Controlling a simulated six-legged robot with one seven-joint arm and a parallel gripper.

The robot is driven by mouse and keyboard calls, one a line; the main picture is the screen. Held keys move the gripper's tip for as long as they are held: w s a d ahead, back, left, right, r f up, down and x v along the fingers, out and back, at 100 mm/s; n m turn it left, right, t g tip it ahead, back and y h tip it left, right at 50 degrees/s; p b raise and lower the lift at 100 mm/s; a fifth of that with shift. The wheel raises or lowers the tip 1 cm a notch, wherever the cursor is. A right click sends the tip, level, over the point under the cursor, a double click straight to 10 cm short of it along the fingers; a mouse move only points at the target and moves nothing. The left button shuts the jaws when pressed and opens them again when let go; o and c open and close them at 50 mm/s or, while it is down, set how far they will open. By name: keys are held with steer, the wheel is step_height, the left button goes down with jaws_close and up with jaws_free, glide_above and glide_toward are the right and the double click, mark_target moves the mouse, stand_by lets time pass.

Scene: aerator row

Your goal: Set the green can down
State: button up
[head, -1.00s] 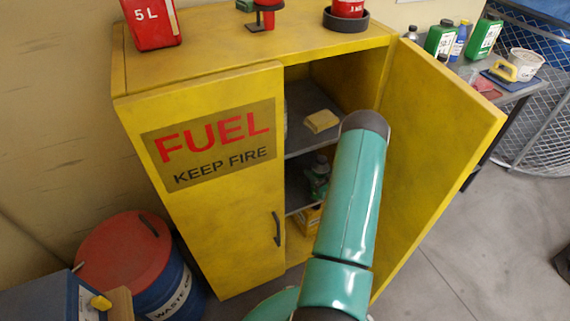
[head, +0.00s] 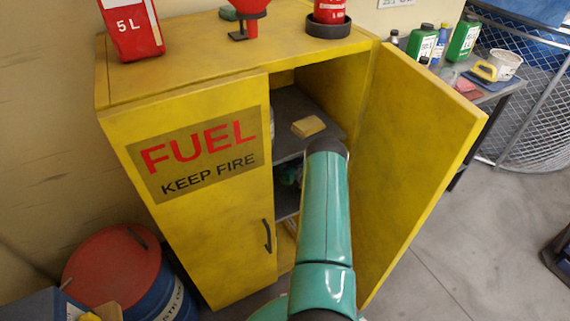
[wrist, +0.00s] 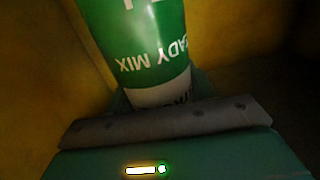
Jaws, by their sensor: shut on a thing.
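The green can (wrist: 145,50) fills the upper middle of the wrist view, with white "READY MIX" lettering upside down and a pale lower band. My gripper (wrist: 165,122) is shut on it; a dark grey padded jaw lies across the can's near end. The can's far end is out of frame, and I cannot tell whether it touches a surface. In the head view my teal arm reaches into the open yellow cabinet (head: 205,240), hiding the gripper and can. A grey shelf (head: 290,105) shows inside, with a darker shelf below it.
A yellow block (head: 308,127) lies on the upper shelf. The open right door (head: 425,150) stands beside my arm. A red jerrycan (head: 133,28) and red funnel (head: 250,8) are on top.

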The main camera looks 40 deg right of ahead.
step_height(320, 180, down, 3)
steer(key=shift+r, duration=0.1)
steer(key=shift+w+d+f, duration=0.1)
steer(key=shift+w+f, duration=0.1)
steer(key=shift+f, duration=0.2)
steer(key=o, duration=1)
steer(key=s+a, duration=0.1)
steer(key=s, duration=1.1)
steer(key=shift+a, duration=0.4)
